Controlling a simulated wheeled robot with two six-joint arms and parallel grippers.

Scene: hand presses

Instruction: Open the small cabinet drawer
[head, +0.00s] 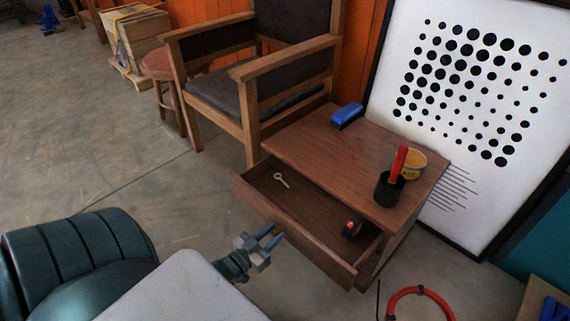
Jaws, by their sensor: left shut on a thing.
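The small wooden cabinet (330,155) stands right of centre in the head view. Its drawer (295,235) is pulled out towards me, and its inside shows. A small light key-like thing (281,178) and a small dark thing with a red spot (351,228) lie in it. My left gripper (273,237) is at the outer face of the drawer front, shut on the drawer handle; the handle itself is mostly hidden by the fingers. My right gripper is not in view.
On the cabinet top are a blue block-like thing (347,115), a dark cup (389,190) with a red-handled thing, and a yellow tin (411,166). A wooden armchair (250,75) stands behind; a dotted white board (470,110) leans at right. A red ring (420,291) lies front right.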

